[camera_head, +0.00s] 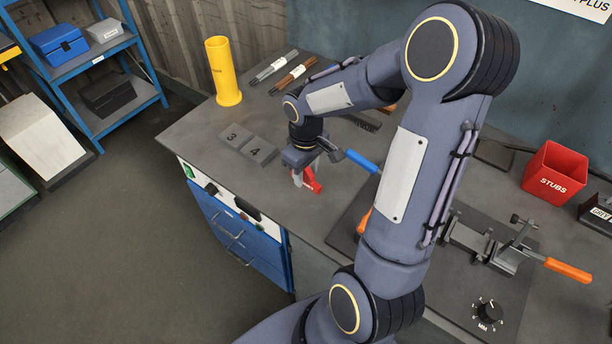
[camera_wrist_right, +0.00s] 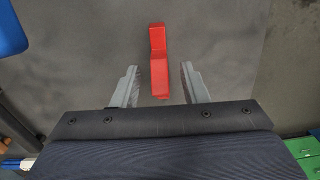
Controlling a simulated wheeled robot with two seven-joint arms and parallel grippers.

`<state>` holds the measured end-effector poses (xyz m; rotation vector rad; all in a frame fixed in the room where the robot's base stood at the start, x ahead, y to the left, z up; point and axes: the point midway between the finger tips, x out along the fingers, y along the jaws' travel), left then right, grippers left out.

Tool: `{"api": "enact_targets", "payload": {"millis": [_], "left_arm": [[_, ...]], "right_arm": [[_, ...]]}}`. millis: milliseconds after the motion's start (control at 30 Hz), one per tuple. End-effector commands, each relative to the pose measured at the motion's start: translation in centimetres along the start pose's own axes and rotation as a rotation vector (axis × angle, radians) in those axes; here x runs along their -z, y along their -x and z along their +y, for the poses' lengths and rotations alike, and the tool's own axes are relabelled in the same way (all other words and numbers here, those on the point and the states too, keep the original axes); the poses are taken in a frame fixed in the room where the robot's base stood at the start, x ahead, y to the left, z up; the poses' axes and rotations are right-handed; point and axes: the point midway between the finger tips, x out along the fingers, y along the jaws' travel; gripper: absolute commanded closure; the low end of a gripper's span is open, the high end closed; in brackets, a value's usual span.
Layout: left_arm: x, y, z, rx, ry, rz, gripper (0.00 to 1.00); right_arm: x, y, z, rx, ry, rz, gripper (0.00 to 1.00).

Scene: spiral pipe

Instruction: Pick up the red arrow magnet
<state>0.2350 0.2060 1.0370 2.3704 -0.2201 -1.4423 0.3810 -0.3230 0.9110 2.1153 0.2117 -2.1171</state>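The red arrow magnet (camera_head: 313,180) lies on the grey bench top near its front edge, partly hidden by my right gripper in the head view. In the right wrist view the magnet (camera_wrist_right: 158,72) shows as a red block with a narrower far part, lying between and beyond the fingertips. My right gripper (camera_head: 304,180) is over the magnet, pointing down. In the wrist view its two grey fingers (camera_wrist_right: 158,84) are apart, one on each side of the magnet, with a gap on both sides. My left gripper is not in view.
Plates marked 3 (camera_head: 233,136) and 4 (camera_head: 259,151) lie left of the gripper. A blue handle (camera_head: 362,161) is close on its right. A yellow tube (camera_head: 222,72) stands further back. A clamp with an orange handle (camera_head: 568,270) and a red STUBS bin (camera_head: 555,176) are at right.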

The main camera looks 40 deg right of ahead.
Motion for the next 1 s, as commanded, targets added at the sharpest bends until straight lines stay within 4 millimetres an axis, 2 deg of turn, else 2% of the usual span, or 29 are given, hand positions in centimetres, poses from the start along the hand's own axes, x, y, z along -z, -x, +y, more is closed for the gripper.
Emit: {"api": "enact_targets", "payload": {"millis": [267, 500, 600, 1000], "left_arm": [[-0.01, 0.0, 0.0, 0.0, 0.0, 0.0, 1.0], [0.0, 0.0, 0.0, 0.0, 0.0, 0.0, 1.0], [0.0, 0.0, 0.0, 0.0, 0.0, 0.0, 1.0], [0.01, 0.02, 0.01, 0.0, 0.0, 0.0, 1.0]], "right_arm": [[-0.03, -0.45, -0.01, 0.0, -0.001, 0.0, 0.6], [-0.02, -0.42, -0.01, 0.0, -0.001, 0.0, 0.9], [-0.02, -0.42, -0.01, 0.0, -0.001, 0.0, 1.0], [0.04, -0.16, 0.01, -0.001, -0.001, 0.003, 1.0]]}}
